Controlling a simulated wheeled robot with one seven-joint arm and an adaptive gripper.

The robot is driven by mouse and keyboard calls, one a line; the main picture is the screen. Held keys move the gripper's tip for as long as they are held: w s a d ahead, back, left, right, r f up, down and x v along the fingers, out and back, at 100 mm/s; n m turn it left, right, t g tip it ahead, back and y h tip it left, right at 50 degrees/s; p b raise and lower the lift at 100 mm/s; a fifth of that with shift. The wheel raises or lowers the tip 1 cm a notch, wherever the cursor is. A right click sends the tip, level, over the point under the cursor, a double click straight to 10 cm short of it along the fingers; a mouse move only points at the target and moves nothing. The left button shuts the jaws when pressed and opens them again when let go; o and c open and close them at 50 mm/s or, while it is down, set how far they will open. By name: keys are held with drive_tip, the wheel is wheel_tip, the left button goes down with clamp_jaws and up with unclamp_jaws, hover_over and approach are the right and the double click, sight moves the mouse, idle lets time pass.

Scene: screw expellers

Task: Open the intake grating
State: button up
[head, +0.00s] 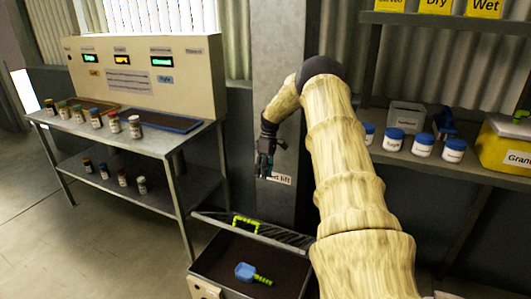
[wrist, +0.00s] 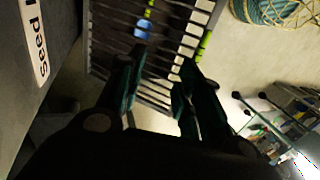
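The intake box (head: 205,285) stands low at the bottom of the head view, with a dark inside. The intake grating (head: 285,237) shows there as a narrow dark strip along its back side, with a green handle (head: 245,225). It looks raised, though its exact angle is hard to tell. In the wrist view, the grating's dark bars (wrist: 110,35) spread below my fingers, and a green edge shows at the right. A blue scoop with a green handle (head: 245,271) lies inside the box. My gripper (head: 265,165) hangs above and behind the box, fingers apart and empty (wrist: 160,72).
A grey pillar with a label (head: 278,178) stands close behind my gripper. A metal bench (head: 165,143) with small jars is at the left. A shelf (head: 465,170) with blue-lidded tubs and a yellow bin (head: 505,148) is at the right. Floor is clear at the lower left.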

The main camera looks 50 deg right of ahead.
drive_tip(key=shift+s+a+r, duration=0.1)
drive_tip(key=shift+r, duration=2.45)
drive_tip(key=shift+d+f, duration=0.3)
drive_tip(key=shift+d, duration=0.05)
